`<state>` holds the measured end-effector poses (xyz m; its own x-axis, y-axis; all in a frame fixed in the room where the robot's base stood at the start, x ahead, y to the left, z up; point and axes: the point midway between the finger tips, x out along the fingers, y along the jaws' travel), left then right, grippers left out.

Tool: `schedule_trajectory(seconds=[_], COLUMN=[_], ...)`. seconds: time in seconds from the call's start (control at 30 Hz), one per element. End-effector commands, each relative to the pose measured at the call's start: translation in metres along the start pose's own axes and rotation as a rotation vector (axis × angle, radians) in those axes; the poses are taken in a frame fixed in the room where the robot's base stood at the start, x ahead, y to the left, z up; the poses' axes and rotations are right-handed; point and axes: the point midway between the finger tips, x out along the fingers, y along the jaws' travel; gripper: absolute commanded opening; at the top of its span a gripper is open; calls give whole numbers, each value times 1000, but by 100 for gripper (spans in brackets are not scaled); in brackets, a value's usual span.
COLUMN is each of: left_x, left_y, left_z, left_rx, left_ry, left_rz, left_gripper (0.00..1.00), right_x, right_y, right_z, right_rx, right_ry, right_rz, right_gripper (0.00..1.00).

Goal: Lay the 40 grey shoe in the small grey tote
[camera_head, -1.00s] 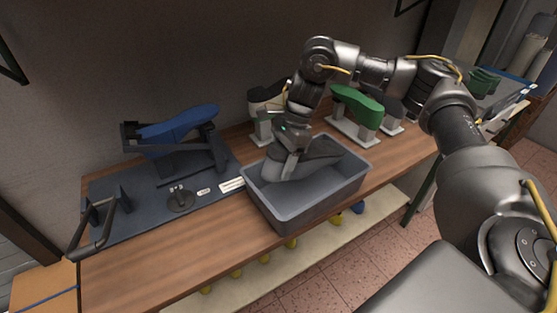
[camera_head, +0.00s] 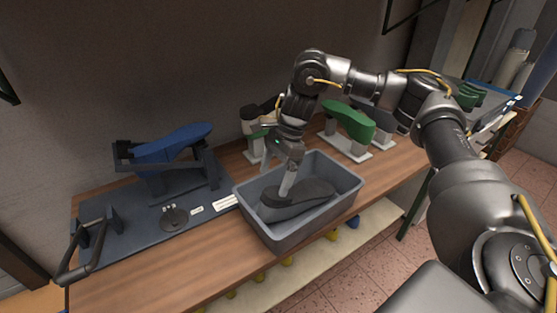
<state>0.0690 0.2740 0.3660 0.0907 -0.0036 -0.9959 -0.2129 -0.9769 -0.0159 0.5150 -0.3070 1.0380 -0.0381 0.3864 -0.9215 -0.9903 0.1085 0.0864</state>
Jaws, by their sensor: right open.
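The grey shoe last (camera_head: 300,195) lies inside the small grey tote (camera_head: 318,225), sole side up and lengthwise along it. The tote stands on the wooden bench near its front edge. My right gripper (camera_head: 284,191) reaches down into the tote from above. It is open, with its fingers at the left end of the grey shoe; whether they touch it I cannot tell. The size mark on the shoe is not legible. My left gripper is out of view.
A blue last (camera_head: 175,143) rests on a dark stand on a mat at the left. Bare bench (camera_head: 170,270) lies front left.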

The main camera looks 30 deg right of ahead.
Motion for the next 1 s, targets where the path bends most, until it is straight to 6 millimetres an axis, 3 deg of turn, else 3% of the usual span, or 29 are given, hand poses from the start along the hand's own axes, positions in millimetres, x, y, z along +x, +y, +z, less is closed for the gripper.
schedule_trajectory(seconds=[0.3,0.5,1.0], left_x=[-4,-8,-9], left_y=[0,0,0], left_z=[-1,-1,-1], left_rx=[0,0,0], left_ry=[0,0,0], left_rz=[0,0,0], left_gripper=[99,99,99], right_x=[-63,-89,-97], right_y=[0,0,0], right_z=[1,1,0], right_rx=[-1,0,0], right_ry=[0,0,0], right_rz=[-5,-3,-1], right_gripper=[89,89,89])
